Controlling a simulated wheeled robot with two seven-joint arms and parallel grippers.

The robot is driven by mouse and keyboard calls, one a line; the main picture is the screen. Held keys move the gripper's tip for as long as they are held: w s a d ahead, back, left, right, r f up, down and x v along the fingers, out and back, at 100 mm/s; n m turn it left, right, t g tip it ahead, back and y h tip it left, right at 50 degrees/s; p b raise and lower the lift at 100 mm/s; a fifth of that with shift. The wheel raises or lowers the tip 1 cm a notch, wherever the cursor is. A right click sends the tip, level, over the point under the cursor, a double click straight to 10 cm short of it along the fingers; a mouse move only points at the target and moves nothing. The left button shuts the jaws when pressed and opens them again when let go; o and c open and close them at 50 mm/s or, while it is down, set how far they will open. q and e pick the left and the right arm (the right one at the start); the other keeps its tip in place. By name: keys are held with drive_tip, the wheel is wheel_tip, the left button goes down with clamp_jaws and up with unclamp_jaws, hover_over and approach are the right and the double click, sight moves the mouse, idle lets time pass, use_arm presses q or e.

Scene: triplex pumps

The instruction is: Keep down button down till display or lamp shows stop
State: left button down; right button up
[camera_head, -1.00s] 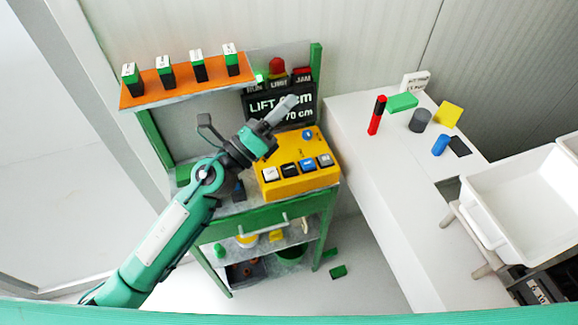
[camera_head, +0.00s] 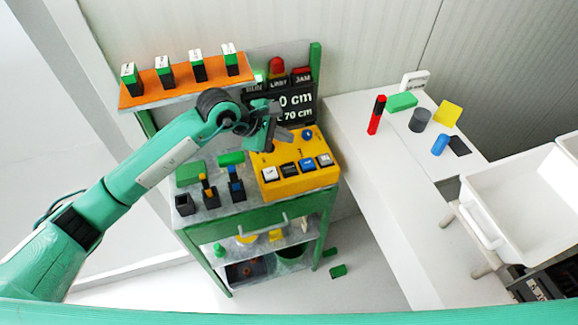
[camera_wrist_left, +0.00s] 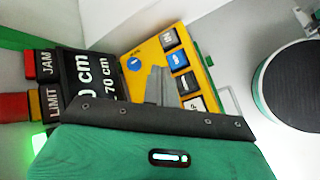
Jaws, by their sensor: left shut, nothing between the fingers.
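The yellow control box (camera_head: 300,180) stands on the green cart and carries a row of several push buttons: white (camera_head: 270,174), black (camera_head: 289,170), blue (camera_head: 306,165) and grey (camera_head: 324,160). Their labels are too small to read, so I cannot tell which is down. My left gripper (camera_head: 285,134) is shut and empty, over the back left of the box, apart from the buttons. Its fingers (camera_wrist_left: 158,85) also show over the box in the wrist view. The display (camera_head: 292,104), partly hidden, shows "0 cm" above "70 cm". The green lamp (camera_wrist_left: 38,143) glows; LIMIT and JAM look unlit.
An orange shelf (camera_head: 185,89) with several green-and-black blocks is above the cart's left side. Small blocks and holders stand on the cart left of the box.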

use_arm(q)
drive_tip(key=shift+f, duration=0.15)
drive_tip(key=b, duration=0.3)
hover_over(285, 168)
wheel_tip(285, 168, down, 7)
drive_tip(key=shift+f, duration=0.1)
drive_tip(key=shift+f+b, duration=0.5)
drive_tip(key=shift+f, duration=0.15)
idle(1.7)
drive_tip(key=shift+f+b, duration=0.4)
drive_tip(key=shift+b, duration=0.25)
